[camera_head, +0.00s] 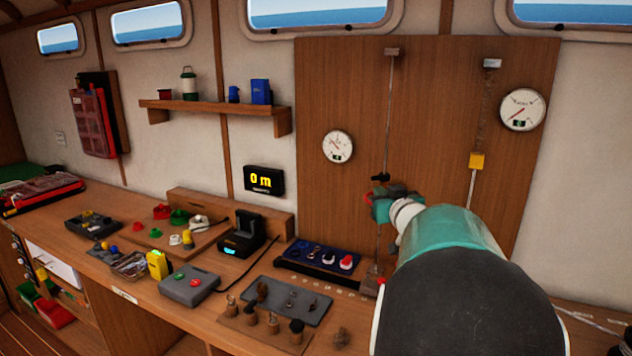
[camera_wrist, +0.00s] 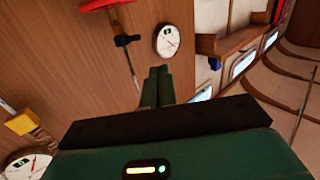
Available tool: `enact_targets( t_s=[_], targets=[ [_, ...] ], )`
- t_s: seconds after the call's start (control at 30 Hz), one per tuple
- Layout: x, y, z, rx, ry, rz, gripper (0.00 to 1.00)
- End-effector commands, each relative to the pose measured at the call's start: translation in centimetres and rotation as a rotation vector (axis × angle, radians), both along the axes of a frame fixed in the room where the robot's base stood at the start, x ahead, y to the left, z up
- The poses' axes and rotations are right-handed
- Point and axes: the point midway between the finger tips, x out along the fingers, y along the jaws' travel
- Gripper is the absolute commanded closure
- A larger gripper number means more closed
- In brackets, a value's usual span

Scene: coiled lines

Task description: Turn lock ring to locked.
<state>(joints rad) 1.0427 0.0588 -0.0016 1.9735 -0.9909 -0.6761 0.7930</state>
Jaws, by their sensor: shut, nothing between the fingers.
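My gripper (camera_wrist: 158,72) is shut and empty, its two dark green fingers together in front of the wooden panel. In the head view my gripper (camera_head: 382,205) is in front of the left rod, partly hidden by my arm. A red part (camera_wrist: 103,4), cut off by the top edge of the wrist view, lies by the rod, apart from the fingers. A small black clamp (camera_wrist: 127,40) is on the rod; it also shows in the head view (camera_head: 380,177). I cannot tell which part is the lock ring or how it is turned.
A round gauge (camera_head: 338,147) is left of the rod. A second gauge (camera_head: 522,110) and a yellow block (camera_head: 477,160) on another rod are to the right. The bench below carries a grey tray (camera_head: 287,302), a dark rack (camera_head: 318,262) and a grey box (camera_head: 188,286).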

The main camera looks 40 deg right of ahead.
Motion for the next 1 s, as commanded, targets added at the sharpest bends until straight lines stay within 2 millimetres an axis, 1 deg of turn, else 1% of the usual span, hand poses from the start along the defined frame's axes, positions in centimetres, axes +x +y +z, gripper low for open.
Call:
enact_targets(
  t_s=[0.03, 0.1, 0.2, 0.37, 0.63, 0.73, 0.87, 1.0],
  targets=[
    [-1.4, -2.2, -0.7, 0.007, -0.015, 0.015, 1.00],
    [-2.8, -3.8, -1.4, 0.015, -0.036, 0.053, 1.00],
    [-4.2, -5.0, -2.0, 0.027, -0.052, 0.093, 1.00],
    [-4.7, -5.4, -2.2, 0.033, -0.060, 0.115, 1.00],
    [-4.5, -5.4, -2.2, 0.033, -0.059, 0.114, 1.00],
    [-4.0, -5.6, -2.2, 0.033, -0.059, 0.115, 1.00],
    [-2.4, -6.2, -2.2, 0.034, -0.061, 0.116, 1.00],
    [0.2, -7.2, -2.3, 0.034, -0.060, 0.116, 1.00]
  ],
)
